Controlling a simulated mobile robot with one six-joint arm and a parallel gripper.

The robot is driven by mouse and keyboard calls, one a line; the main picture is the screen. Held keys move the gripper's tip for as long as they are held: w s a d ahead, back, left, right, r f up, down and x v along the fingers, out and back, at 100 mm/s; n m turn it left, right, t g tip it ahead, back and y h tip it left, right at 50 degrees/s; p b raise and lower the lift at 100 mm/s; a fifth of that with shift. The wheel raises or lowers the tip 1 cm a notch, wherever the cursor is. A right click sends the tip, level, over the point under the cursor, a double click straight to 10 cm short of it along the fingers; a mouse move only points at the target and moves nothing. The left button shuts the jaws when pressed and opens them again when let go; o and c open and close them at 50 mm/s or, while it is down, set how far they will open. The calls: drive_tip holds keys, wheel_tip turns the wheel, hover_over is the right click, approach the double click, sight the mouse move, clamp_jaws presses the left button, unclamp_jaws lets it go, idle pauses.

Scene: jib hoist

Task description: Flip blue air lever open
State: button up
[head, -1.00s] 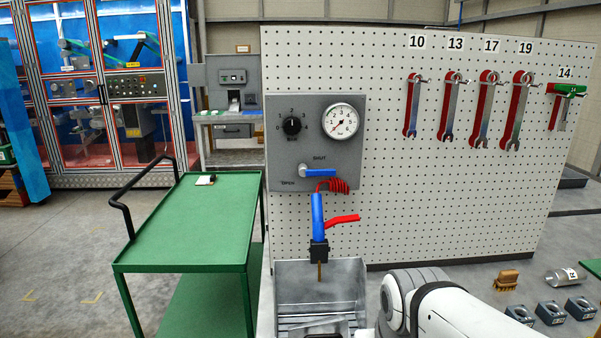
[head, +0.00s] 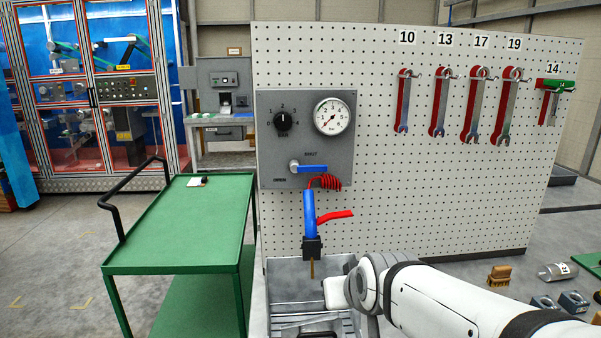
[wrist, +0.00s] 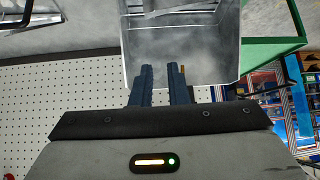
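The blue air lever (head: 313,169) is on the grey air panel (head: 335,100), below the gauge. It lies horizontal, pointing right from its round pivot. The word SHUT is above it and OPEN is at its lower left. My gripper shows in the wrist view (wrist: 162,88) with two dark blue fingers apart and nothing visible between them. A grey metal bin (wrist: 190,45) lies beyond the fingertips. The lever is not clearly visible in the wrist view. In the head view my arm is at lower right, below the panel, and my fingers cannot be made out clearly.
A blue air gun (head: 309,213) with a red trigger hangs below the lever on a coiled red hose (head: 325,182). The grey bin (head: 290,275) is under it. A green cart (head: 190,225) stands left. Wrenches (head: 440,103) hang on the pegboard (head: 380,190) at right.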

drive_tip(key=w+r+t, duration=0.2)
drive_tip(key=w, duration=0.1)
drive_tip(key=w+a+r+t+b, duration=0.1)
drive_tip(key=w+r+t, duration=0.1)
drive_tip(key=r, duration=0.1)
drive_tip(key=w+a+r+t+b, duration=0.1)
drive_tip(key=w+r+t, duration=0.1)
drive_tip(key=w+r, duration=0.1)
drive_tip(key=shift+w+a+t+y, duration=0.2)
drive_tip(key=shift+w+t+y, duration=0.1)
drive_tip(key=shift+w, duration=0.05)
clamp_jaws()
drive_tip(key=t+h+b, duration=0.1)
drive_tip(key=t+b, duration=0.1)
drive_tip(key=t, duration=0.4)
approach(318, 166)
wheel_tip(318, 166, up, 3)
drive_tip(key=s, duration=0.2)
drive_tip(key=shift+w+a+r+m+t, duration=0.1)
drive_tip(key=shift+a+r+m+t, duration=0.25)
drive_tip(key=shift+r, duration=0.25)
drive_tip(key=shift+d, duration=0.1)
drive_tip(key=shift+w+f+p, duration=0.2)
drive_tip(key=shift+w+p, duration=0.4)
drive_tip(key=shift+w, duration=1.8)
drive_tip(key=shift+w+f+p, duration=0.15)
drive_tip(key=shift+w+p, duration=0.45)
drive_tip(key=shift+w, duration=1.75)
